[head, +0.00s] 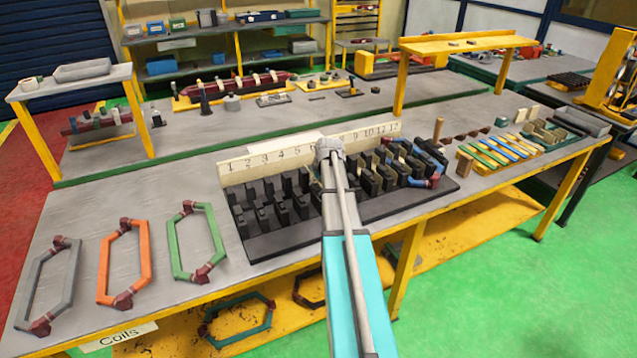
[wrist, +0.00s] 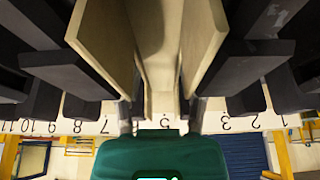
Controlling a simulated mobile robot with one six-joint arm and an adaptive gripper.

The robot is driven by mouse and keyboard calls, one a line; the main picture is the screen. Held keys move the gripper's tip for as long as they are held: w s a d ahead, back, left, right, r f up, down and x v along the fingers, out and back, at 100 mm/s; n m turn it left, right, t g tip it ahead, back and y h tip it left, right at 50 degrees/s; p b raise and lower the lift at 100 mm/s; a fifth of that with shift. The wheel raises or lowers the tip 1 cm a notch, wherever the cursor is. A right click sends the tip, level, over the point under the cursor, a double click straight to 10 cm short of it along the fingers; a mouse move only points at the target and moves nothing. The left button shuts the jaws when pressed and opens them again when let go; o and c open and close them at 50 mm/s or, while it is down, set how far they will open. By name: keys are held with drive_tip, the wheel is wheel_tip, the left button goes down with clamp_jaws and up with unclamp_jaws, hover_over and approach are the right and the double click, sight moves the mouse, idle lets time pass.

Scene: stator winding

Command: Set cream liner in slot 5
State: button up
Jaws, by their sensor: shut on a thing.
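The cream liner (wrist: 103,38) is a long folded channel with two flared walls, seen close up in the wrist view. My gripper (wrist: 160,112) is shut on its near end, with a dark finger at each side. The liner lies lengthwise between dark stator teeth (wrist: 252,62). Its lower edge is hidden, so I cannot tell how deep it sits. In the head view the black stator block (head: 275,243) stands before a cream numbered strip (head: 262,163). My arm hides the gripper, the liner and the middle slots there.
Grey, orange (head: 103,262) and green (head: 176,240) coils lie left of the block. Wound coils (head: 415,181) fill slots at its right end. Coloured strips (head: 497,150) and small trays (head: 575,119) lie farther right. A yellow-legged raised shelf (head: 465,43) stands behind.

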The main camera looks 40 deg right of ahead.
drive_tip(key=shift+f+b, duration=0.9)
drive_tip(key=shift+f, duration=0.1)
idle(0.9)
drive_tip(key=o, duration=0.9)
drive_tip(key=shift+r+p, duration=0.85)
idle(0.5)
wheel_tip(320, 180, up, 8)
drive_tip(key=p, duration=0.7)
drive_tip(key=shift+f+p, duration=0.2)
drive_tip(key=shift+p, duration=0.1)
drive_tip(key=shift+f, duration=0.2)
wheel_tip(320, 180, down, 9)
drive_tip(key=b, duration=0.9)
idle(0.3)
drive_tip(key=shift+r, duration=0.1)
